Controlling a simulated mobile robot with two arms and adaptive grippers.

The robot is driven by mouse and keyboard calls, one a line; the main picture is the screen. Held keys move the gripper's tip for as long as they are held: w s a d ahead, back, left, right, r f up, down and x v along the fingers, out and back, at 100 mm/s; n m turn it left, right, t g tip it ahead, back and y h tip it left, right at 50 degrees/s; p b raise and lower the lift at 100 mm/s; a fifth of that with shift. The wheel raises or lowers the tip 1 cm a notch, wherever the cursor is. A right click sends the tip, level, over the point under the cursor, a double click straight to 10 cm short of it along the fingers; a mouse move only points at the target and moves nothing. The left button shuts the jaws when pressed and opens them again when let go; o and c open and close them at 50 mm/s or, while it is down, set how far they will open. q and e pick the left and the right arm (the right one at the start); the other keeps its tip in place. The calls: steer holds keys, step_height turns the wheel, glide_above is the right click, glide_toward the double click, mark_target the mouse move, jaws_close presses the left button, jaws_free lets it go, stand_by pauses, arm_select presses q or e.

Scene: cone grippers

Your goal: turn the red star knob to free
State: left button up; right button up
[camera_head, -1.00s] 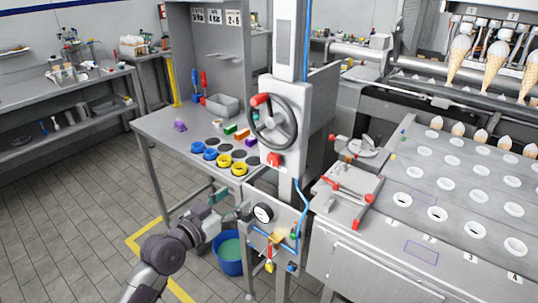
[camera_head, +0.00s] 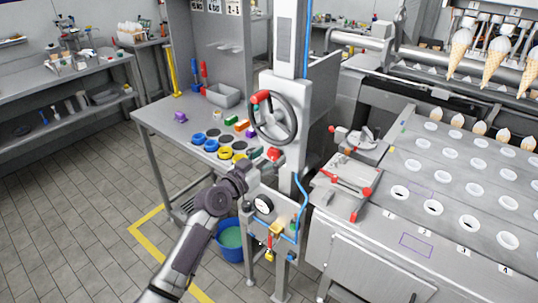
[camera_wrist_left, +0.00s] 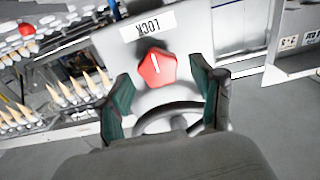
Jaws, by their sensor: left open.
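The red star knob (camera_head: 273,155) sits on the white column below the handwheel. It also shows in the left wrist view (camera_wrist_left: 157,69), with a white mark across its face pointing roughly at a plate (camera_wrist_left: 148,25) reading LOCK, seen upside down. My left gripper (camera_head: 262,157) is at the knob's left in the head view. In the left wrist view my left gripper (camera_wrist_left: 161,76) is open, with its green-padded fingers on either side of the knob. Gaps show between the fingers and the knob. My right gripper is out of view.
The grey handwheel (camera_head: 274,118) with a red handle is just above the knob. A table (camera_head: 160,118) with blue and yellow rings and coloured blocks stands at the left. A gauge (camera_head: 263,204) and blue bucket (camera_head: 230,240) are below.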

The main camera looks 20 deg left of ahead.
arm_select(q)
steer(key=shift+w+d, duration=0.1)
steer(key=shift+w, duration=0.1)
steer(key=c, duration=1.1)
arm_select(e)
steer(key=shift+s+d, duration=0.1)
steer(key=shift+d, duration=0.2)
arm_select(q)
steer(key=n, duration=0.4)
steer(key=shift+n, duration=0.4)
steer(key=n, duration=0.4)
steer(key=shift+n, duration=0.3)
steer(key=n, duration=0.2)
steer(key=n+p, duration=0.1)
steer(key=n, duration=0.2)
steer(key=shift+a+f, duration=0.1)
steer(key=shift+a, duration=0.1)
steer(key=shift+f+n+p, duration=0.1)
steer(key=shift+n+p, duration=0.45)
steer(key=shift+n, duration=1.15)
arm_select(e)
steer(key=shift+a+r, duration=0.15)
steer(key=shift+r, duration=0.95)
